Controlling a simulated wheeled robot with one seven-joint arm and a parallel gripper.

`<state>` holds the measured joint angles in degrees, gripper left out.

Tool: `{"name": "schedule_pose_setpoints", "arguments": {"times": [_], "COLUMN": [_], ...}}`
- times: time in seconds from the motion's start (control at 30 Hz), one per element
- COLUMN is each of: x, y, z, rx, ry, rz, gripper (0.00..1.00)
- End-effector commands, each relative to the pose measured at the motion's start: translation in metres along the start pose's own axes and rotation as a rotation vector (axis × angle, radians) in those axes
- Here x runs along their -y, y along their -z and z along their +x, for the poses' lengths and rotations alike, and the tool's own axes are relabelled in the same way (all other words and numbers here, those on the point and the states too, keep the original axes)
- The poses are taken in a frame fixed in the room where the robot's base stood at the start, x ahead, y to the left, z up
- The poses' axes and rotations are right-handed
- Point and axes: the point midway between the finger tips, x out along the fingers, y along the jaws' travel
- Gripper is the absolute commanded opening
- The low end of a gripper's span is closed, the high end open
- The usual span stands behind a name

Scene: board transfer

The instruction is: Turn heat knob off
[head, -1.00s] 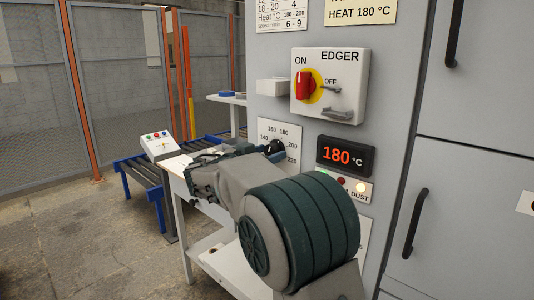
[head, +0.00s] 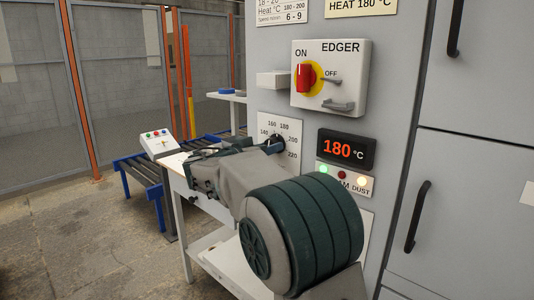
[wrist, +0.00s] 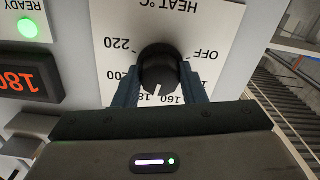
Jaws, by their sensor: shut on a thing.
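The black heat knob (wrist: 160,68) sits on a white dial plate (wrist: 215,18) marked HEAT °C, upside down in the wrist view. Its white pointer mark faces the 160–180 side of the scale, away from OFF. My gripper (wrist: 160,88) is shut on the knob, one dark finger on each side. In the head view the knob (head: 278,141) is partly hidden by my gripper (head: 271,146). The red display (head: 345,149) reads 180 °C.
Above the dial is the EDGER switch box (head: 352,55) with a red handle (head: 305,77) at ON. Lit indicator lamps (head: 361,181) sit under the display. A roller conveyor (head: 145,178) and white table (head: 197,247) stand to the left.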

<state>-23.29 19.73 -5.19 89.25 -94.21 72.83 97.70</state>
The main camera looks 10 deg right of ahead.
Motion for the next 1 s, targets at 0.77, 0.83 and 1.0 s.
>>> {"name": "schedule_pose_setpoints", "arguments": {"times": [0.77, 0.83, 1.0], "x": [-0.0007, -0.0009, -0.0011], "y": [0.0014, 0.0018, 0.0025], "z": [-0.0007, -0.0007, -0.0008], "rx": [-0.001, -0.001, -0.001], "ry": [0.002, 0.002, 0.002], "rz": [-0.733, -0.799, -0.962], "gripper": [0.15, 0.15, 0.15]}}
